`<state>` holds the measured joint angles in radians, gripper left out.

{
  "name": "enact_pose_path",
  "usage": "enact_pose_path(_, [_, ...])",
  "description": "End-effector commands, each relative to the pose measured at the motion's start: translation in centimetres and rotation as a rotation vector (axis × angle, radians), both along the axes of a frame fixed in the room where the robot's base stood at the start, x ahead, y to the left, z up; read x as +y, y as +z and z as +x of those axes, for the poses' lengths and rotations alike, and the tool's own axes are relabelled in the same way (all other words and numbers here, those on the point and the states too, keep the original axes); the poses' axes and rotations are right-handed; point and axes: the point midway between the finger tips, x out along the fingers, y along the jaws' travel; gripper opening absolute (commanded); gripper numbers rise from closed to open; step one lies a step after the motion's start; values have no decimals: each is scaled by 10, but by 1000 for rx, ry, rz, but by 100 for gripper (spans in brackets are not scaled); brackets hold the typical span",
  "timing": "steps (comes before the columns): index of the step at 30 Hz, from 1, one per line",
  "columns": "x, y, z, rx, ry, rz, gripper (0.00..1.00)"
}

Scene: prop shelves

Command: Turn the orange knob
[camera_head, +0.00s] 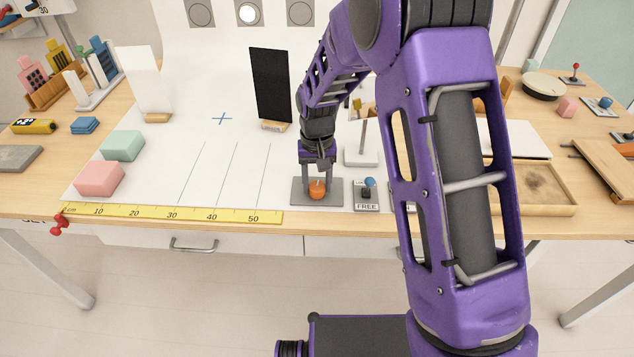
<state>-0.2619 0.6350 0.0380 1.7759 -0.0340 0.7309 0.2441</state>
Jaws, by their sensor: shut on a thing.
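The orange knob (317,190) sits on a dark grey square plate (300,199) near the front edge of the table. My gripper (317,182) reaches down from above and is shut on the knob, with a finger at each side. My purple arm comes in from the right and covers part of the table beyond. The knob's upper part is partly hidden by the gripper, and its turn angle cannot be told.
Right of the plate stands a small blue-topped switch (370,183) marked FREE. A tall black panel (271,86) and a white stand with a post (361,154) are behind. A yellow ruler (170,214) runs along the front edge. The white sheet to the left is largely clear.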

Motion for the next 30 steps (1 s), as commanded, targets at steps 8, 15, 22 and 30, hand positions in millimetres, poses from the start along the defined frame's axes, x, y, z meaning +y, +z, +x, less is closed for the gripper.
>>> enact_pose_path(8, [0, 0, 0, 1, 1, 0, 81])
enact_pose_path(15, [0, 2, 0, 0, 1, 0, 81])
enact_pose_path(22, [0, 37, 1, -5, 1, 1, 81])
enact_pose_path(30, [0, 104, 1, -4, 0, 1, 81])
